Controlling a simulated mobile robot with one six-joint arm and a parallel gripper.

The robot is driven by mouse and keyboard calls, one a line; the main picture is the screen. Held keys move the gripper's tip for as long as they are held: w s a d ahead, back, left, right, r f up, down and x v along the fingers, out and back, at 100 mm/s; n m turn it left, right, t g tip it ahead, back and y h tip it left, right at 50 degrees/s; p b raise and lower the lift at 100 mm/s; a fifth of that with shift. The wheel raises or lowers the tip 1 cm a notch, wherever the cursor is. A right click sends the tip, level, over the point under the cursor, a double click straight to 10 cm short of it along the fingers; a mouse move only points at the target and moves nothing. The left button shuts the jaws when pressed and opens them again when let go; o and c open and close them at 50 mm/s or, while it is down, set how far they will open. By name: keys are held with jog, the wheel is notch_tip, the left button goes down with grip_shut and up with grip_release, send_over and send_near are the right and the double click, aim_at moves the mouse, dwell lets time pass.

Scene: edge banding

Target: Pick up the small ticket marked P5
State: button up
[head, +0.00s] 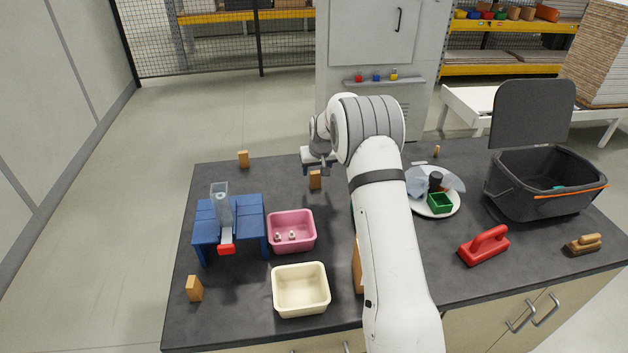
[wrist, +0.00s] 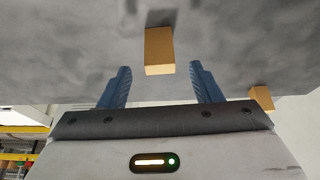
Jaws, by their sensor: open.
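No ticket with a readable P5 mark shows in either view. My gripper (head: 318,165) is over the back middle of the dark table, partly hidden by my arm in the head view. In the wrist view its two blue fingers (wrist: 160,72) are apart with nothing held between them. A small tan block (wrist: 159,50) stands on the table just beyond the fingertips, roughly centred in the gap. A tan block (head: 315,180) also stands close to my gripper in the head view. No marking can be read on it.
Other tan blocks stand at the back left (head: 243,159) and front left (head: 194,289). A blue stand (head: 204,222), pink bin (head: 291,217) and cream bin (head: 300,290) are on the left. A plate (head: 447,206), red-handled tool (head: 484,246) and black crate (head: 545,200) are right.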

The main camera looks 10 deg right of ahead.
aim_at(316, 173)
jog(key=p+x, duration=0.1)
jog(key=x, duration=0.4)
jog(key=shift+s+p, duration=0.1)
jog(key=shift+p, duration=0.2)
jog(key=c, duration=1)
